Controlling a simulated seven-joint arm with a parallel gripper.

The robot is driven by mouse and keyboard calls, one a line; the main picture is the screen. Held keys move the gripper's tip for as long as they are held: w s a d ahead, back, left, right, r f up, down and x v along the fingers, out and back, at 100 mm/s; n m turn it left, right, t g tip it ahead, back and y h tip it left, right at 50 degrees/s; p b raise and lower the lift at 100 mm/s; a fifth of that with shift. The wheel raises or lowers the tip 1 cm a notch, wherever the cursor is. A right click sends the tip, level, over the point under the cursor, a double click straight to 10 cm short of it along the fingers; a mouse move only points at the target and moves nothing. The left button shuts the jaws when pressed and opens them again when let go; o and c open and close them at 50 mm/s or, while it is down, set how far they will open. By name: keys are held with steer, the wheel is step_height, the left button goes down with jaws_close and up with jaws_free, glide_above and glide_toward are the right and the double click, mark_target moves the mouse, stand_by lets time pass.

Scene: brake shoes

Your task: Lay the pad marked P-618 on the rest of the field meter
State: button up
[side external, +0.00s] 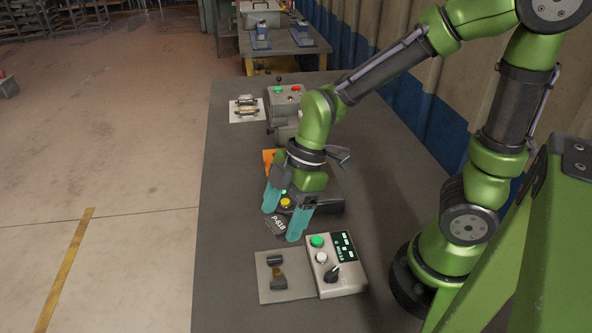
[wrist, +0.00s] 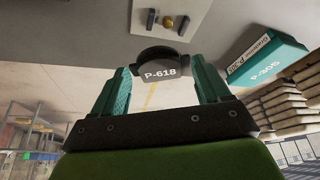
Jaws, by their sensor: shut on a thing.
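The pad marked P-618 (wrist: 160,72) is dark with white lettering and a curved black edge. My gripper (wrist: 163,86) is shut on it, with one teal finger at each side. In the side view the pad (side external: 278,224) shows between the teal fingers of my gripper (side external: 284,220), above the table. The field meter (side external: 336,264) is a pale box with green and white buttons, a black knob and a lit display. Its rest (side external: 268,292) is a grey plate with two dark blocks and a brass stud, bare of any pad. The wrist view shows the rest (wrist: 202,14) at the top.
Beyond my gripper, a grey box (side external: 288,97) with green and red buttons stands near a white plate (side external: 238,116) bearing metal parts. An orange item (side external: 268,158) is partly hidden. The wrist view shows a teal P-305 box (wrist: 262,58). Grey table (side external: 230,225) is clear at left.

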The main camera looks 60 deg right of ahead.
mark_target(278, 233)
steer(key=shift+s+a+f+m+t+h, duration=0.2)
steer(key=shift+a+f+m+t, duration=0.15)
steer(key=shift+a+f+m, duration=0.5)
steer(key=shift+s+a+f+m+t+h, duration=0.15)
steer(key=shift+a+f+m+t, duration=0.3)
steer(key=shift+a+m, duration=0.55)
steer(key=shift+s+d+f, duration=0.1)
steer(key=shift+f, duration=1.45)
steer(key=shift+d+f, duration=0.1)
steer(key=shift+f, duration=1.45)
steer(key=shift+f, duration=0.4)
steer(key=o, duration=1.1)
